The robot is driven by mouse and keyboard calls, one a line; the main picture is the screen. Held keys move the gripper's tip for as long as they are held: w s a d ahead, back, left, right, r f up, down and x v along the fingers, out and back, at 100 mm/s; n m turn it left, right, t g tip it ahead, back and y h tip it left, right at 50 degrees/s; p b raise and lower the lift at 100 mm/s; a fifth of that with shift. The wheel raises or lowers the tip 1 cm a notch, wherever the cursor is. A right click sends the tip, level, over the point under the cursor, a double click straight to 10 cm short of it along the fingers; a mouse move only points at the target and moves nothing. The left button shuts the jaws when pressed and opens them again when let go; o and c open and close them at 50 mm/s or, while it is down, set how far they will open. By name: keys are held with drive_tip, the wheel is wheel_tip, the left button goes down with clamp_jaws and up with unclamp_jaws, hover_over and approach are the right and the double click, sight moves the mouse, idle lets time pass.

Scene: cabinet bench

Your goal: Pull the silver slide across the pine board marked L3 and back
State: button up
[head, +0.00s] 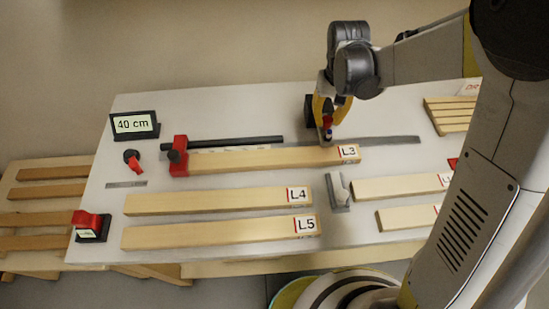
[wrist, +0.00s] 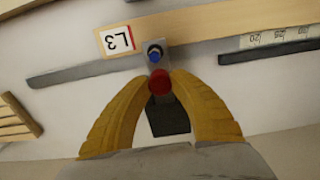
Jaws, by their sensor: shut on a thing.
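The pine board marked L3 (head: 260,158) lies on the white bench; its labelled end also shows in the wrist view (wrist: 205,27). A small silver slide (wrist: 153,45) with a blue knob and a red knob sits at the board's edge near the L3 label (head: 348,152). A long grey rail (wrist: 85,75) runs along that side of the board. My gripper (wrist: 160,80) is shut on the slide's red knob, its yellow fingers on either side. In the head view my gripper (head: 328,122) partly hides the slide.
A red stop block (head: 180,160) stands at the board's left end. Boards L4 (head: 210,201) and L5 (head: 210,232) lie in front, with a grey tool (head: 338,188) to their right. A display (head: 132,124) reads 40 cm. A black block (wrist: 168,118) lies behind the slide.

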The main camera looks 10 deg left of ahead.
drive_tip(key=shift+s+d, duration=0.25)
drive_tip(key=shift+s, duration=0.9)
drive_tip(key=shift+s+d, duration=0.2)
drive_tip(key=shift+s, duration=0.9)
drive_tip(key=shift+s+d, duration=0.25)
drive_tip(key=shift+s, duration=0.9)
drive_tip(key=shift+w+a+b, duration=0.15)
drive_tip(key=shift+w+a, duration=0.15)
drive_tip(key=shift+w, duration=1.15)
drive_tip(key=shift+w+a+b, duration=0.15)
drive_tip(key=shift+w+a, duration=0.1)
drive_tip(key=shift+w, duration=1.15)
drive_tip(key=shift+w+a+b, duration=0.15)
drive_tip(key=shift+w+a, duration=0.15)
drive_tip(key=shift+w, duration=1.15)
drive_tip(key=o, duration=1)
drive_tip(key=shift+r+p, duration=3)
drive_tip(key=shift+r, duration=1.5)
